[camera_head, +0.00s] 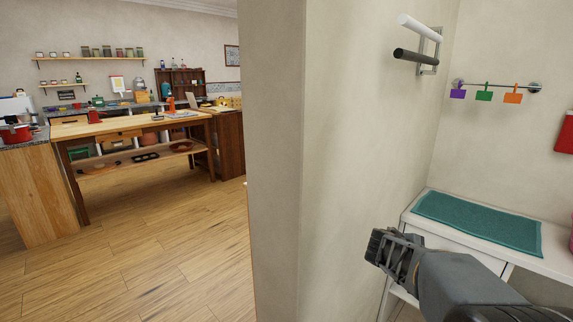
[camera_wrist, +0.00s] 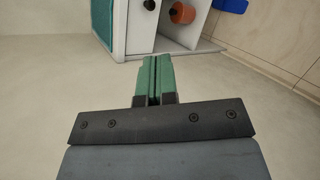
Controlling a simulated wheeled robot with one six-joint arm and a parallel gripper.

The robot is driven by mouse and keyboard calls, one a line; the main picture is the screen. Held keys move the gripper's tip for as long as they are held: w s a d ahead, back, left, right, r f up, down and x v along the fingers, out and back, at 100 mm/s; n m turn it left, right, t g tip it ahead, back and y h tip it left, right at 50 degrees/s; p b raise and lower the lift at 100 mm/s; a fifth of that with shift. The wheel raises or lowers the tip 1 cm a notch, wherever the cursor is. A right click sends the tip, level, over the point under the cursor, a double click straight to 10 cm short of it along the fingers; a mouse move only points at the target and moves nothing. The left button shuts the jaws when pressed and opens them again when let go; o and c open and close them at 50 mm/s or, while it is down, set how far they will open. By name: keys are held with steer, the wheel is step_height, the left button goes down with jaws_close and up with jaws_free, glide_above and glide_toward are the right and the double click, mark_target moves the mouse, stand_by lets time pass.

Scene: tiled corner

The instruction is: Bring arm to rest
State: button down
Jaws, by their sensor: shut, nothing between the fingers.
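My gripper (camera_head: 386,250) is at the lower right in the head view, in front of the wall and beside the white table. In the wrist view my gripper (camera_wrist: 152,62) shows its two green fingertips close together with nothing between them. The arm behind it reaches in from the lower right corner of the head view. The gripper appears apart from the table and the wall, though the exact gap is hard to tell.
The white table (camera_head: 540,262) carries a teal mat (camera_head: 490,222). Above it hang purple, green and orange tags (camera_head: 484,96).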

steer(key=s+a+r+m+g+y+p, duration=0.1)
steer(key=s+a+r+m+y+p, duration=0.9)
steer(key=s+a+r+p, duration=0.4)
steer(key=s+a+m+p, duration=0.1)
steer(key=s+a+p, duration=0.1)
steer(key=s+a, duration=0.1)
steer(key=shift+s+a+m+g, duration=0.3)
steer(key=shift+s+a, duration=0.05)
steer(key=shift+s, duration=0.05)
